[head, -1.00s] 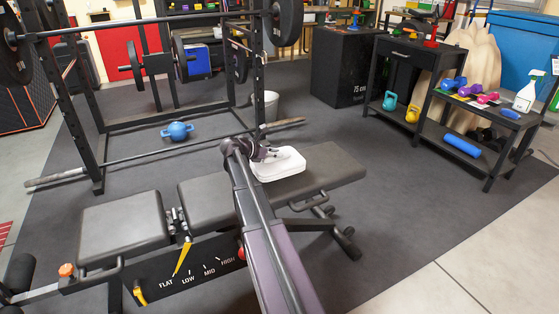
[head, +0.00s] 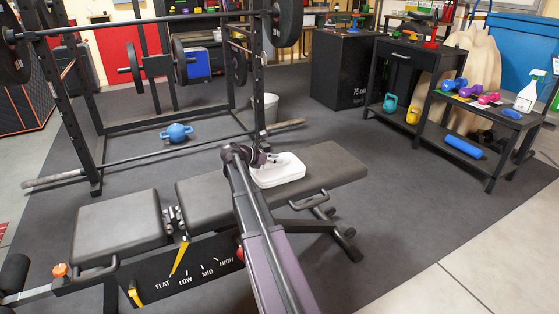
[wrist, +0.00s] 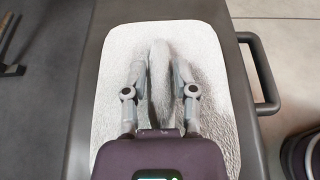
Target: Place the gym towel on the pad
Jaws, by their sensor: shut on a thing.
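The gym towel (head: 285,178) is a white, folded block at the bench's long backrest pad (head: 330,166) in the head view. In the wrist view the towel (wrist: 213,110) fills the middle, with the dark pad (wrist: 90,110) showing around its edges. My gripper (wrist: 159,75) is over the towel, its two fingers shut on a raised fold. The gripper (head: 268,160) also shows above the towel in the head view. The towel looks flat and level over the pad; its underside is hidden, so I cannot tell whether it rests there.
The bench's separate seat pad (head: 120,225) is at the left. A rack with a barbell (head: 130,162) stands behind the bench, and a blue kettlebell (head: 176,132) is on the floor. A dark shelf (head: 465,145) stands at the right. The floor between is clear.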

